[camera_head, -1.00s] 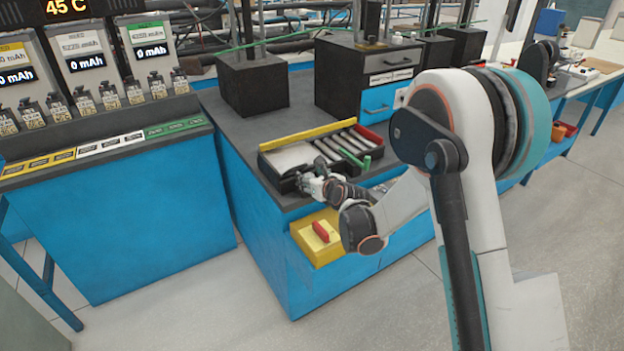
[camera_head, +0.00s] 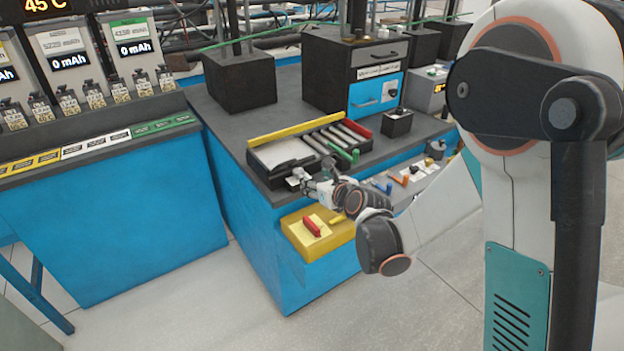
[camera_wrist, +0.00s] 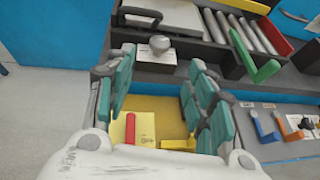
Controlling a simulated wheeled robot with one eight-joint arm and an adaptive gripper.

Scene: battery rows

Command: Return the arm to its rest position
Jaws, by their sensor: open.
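My arm (camera_head: 520,120) stretches from the right side of the head view toward the workbench. My gripper (camera_head: 300,180) is at the front edge of the bench, beside the near side of the black tray (camera_head: 262,170). In the wrist view my gripper (camera_wrist: 158,92) is open, with its teal-padded fingers apart and nothing between them. Below and beyond the fingers shows a yellow box (camera_head: 298,243) with a red handle (camera_head: 311,226). The yellow box also shows in the wrist view (camera_wrist: 172,112). My arm hides part of the bench front.
A panel with orange and blue levers (camera_wrist: 265,128) lies right of my gripper. Dark blocks (camera_head: 240,78) stand behind. A blue counter with battery chargers (camera_head: 135,50) is at left. Open floor lies in front.

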